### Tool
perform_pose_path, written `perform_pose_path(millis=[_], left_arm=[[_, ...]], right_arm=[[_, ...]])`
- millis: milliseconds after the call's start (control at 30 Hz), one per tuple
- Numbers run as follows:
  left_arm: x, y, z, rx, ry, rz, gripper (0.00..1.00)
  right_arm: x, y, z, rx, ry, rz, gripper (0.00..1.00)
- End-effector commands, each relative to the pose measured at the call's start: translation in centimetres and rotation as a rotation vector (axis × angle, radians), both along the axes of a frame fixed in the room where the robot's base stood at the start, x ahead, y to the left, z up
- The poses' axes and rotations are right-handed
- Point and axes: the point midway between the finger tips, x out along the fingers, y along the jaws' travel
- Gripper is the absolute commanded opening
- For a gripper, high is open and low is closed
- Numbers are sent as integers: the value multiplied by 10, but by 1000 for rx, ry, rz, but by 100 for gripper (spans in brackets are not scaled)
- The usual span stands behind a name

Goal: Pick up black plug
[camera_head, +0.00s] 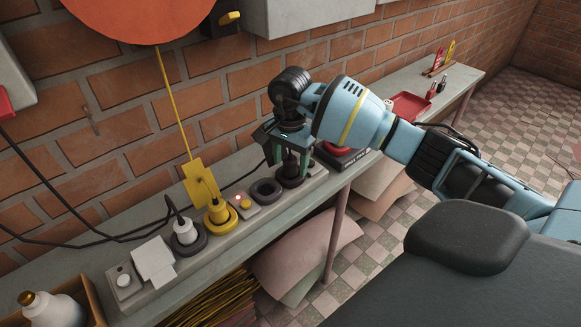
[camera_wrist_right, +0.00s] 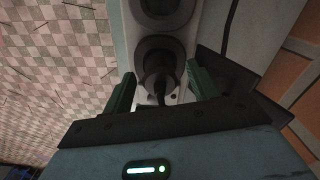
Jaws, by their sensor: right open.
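The black plug (camera_head: 291,172) sits in a dark round socket of the long grey power strip (camera_head: 219,236) on the narrow shelf. It also shows in the right wrist view (camera_wrist_right: 160,72), with its cord end toward the camera. My right gripper (camera_head: 291,168) points down over the plug and is open. In the right wrist view its two green fingers (camera_wrist_right: 158,85) stand on either side of the plug, with gaps visible. The fingers partly hide the plug in the head view. My left gripper is not in view.
An empty dark socket (camera_head: 266,190) lies beside the plug. Further left are a yellow plug (camera_head: 218,212) and a white plug (camera_head: 186,231) with cords. A dark box (camera_head: 345,162) lies just right of the gripper. A brick wall (camera_head: 130,120) rises behind the shelf.

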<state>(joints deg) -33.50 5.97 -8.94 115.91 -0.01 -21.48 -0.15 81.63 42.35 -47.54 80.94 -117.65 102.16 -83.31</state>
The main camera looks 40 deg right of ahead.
Motion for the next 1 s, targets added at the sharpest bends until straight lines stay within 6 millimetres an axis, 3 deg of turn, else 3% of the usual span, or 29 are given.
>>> perform_pose_path(millis=[200, 567, 1000], left_arm=[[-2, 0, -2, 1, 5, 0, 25], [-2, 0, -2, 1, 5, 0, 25], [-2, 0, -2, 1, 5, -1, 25]], right_arm=[[0, 0, 0, 0, -1, 0, 58], [0, 0, 0, -1, 0, -1, 10], [1, -1, 10, -1, -3, -2, 10]])
